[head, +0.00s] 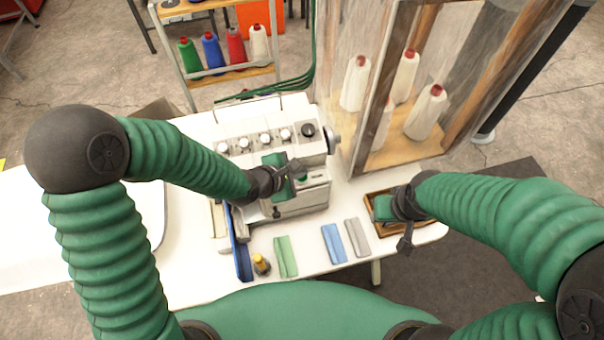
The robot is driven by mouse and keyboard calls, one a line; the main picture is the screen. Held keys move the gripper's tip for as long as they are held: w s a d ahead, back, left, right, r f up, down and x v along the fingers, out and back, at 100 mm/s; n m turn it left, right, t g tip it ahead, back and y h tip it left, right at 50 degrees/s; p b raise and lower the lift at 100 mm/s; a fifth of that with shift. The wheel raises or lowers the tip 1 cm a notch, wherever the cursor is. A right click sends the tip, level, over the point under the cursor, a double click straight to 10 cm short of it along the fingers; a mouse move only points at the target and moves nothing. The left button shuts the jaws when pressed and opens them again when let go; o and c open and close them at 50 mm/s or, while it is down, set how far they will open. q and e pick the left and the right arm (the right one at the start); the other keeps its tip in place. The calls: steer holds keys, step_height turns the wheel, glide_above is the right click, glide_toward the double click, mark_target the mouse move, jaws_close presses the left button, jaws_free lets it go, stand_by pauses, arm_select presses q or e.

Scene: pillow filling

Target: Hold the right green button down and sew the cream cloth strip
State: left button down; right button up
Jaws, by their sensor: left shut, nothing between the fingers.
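The white sewing machine (262,138) stands on the white table, with a row of knobs on its top. A small green button (302,178) shows on its front right part. My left gripper (290,180) is shut and empty, at the machine's front right next to this button; I cannot tell if it touches it. A narrow cream piece (217,218) lies at the machine's left end, perhaps the cream cloth strip, partly hidden by my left arm. My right gripper (406,240) hangs over a wooden tray (380,226) at the table's right; its fingers are unclear.
Green (285,257), blue (334,244) and grey (357,238) cloth pieces lie on the table front. A dark blue piece (243,262) and a small yellow-topped item (261,264) lie left of them. A wooden cabinet with white cones (425,110) stands behind right; a thread rack (222,71) stands behind.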

arm_select(q)
steer(key=shift+f, duration=0.5)
stand_by(1.8)
stand_by(1.8)
steer(key=shift+r+p, duration=0.85)
steer(key=shift+r, duration=0.1)
step_height(320, 180, up, 5)
steer(key=p, duration=0.5)
steer(key=shift+r+p, duration=0.1)
steer(key=shift+p, duration=0.2)
